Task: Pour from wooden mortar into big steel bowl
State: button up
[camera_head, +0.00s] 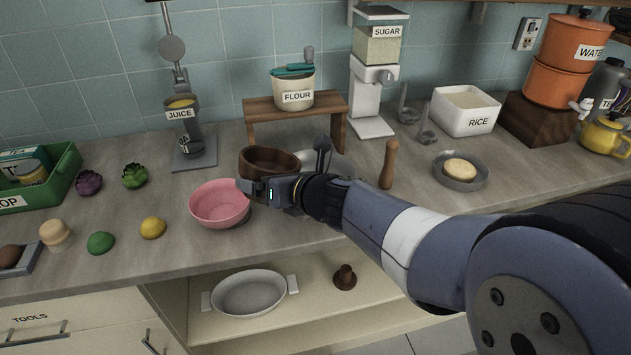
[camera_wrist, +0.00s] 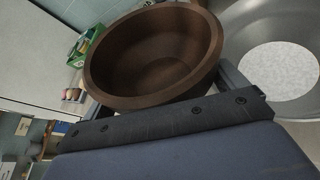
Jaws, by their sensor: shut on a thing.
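The wooden mortar (camera_head: 268,160) is a dark brown round vessel, just beyond my gripper (camera_head: 252,189) in the head view. In the wrist view the mortar (camera_wrist: 155,55) fills the upper middle, between the two fingers of my gripper (camera_wrist: 170,95), which are shut on it. Its mouth faces the wrist camera and its inside looks empty. The big steel bowl (camera_head: 322,160) lies behind and to the right of the mortar, partly hidden by it and my wrist. In the wrist view the bowl (camera_wrist: 240,25) shows at the right, with a pale round patch (camera_wrist: 278,72) in it.
A pink bowl (camera_head: 219,203) stands just left of my gripper. A wooden pestle (camera_head: 389,164) stands upright to the right, near a grey dish (camera_head: 461,172). A wooden riser (camera_head: 292,112) carrying a flour container (camera_head: 294,88) stands behind. The counter's left front holds several small foods.

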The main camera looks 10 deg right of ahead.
jog(key=shift+s+a+n+h+b, duration=0.3)
jog(key=shift+a+n+b, duration=0.25)
jog(key=shift+n+b, duration=0.1)
jog(key=b, duration=0.1)
jog(key=f+n+b, duration=0.1)
jog(key=b, duration=0.1)
jog(key=a+f+b, duration=0.1)
jog(key=shift+s+t+h, duration=0.25)
jog(key=shift+t+h, duration=0.15)
jog(key=shift+n+b, duration=0.25)
jog(key=shift+b, duration=0.05)
jog(key=shift+s, duration=0.1)
